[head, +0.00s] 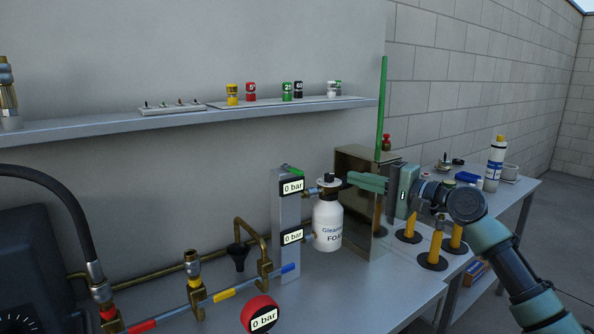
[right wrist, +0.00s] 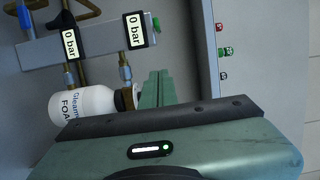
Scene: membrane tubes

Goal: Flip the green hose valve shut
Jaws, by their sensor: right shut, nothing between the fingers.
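The green valve handle (head: 292,170) sits at the top of an upright grey manifold (head: 283,214), above the upper "0 bar" display. A small green piece, likely this handle, shows beside a display in the right wrist view (right wrist: 156,23). My right gripper (head: 352,180) is shut and empty. Its green fingers point left towards the manifold, just above and right of the white foam bottle (head: 327,226). A gap separates the fingertips (right wrist: 158,74) from the green handle. The valve body is partly hidden behind the display. My left gripper is not in view.
A shelf (head: 200,114) with coloured caps runs above. A brass-coloured box (head: 352,166) stands behind the fingers. Blue (head: 290,268), yellow (head: 224,295) and red (head: 142,327) handles lie low on the pipes. Yellow-handled tools (head: 408,226) stand under my right arm.

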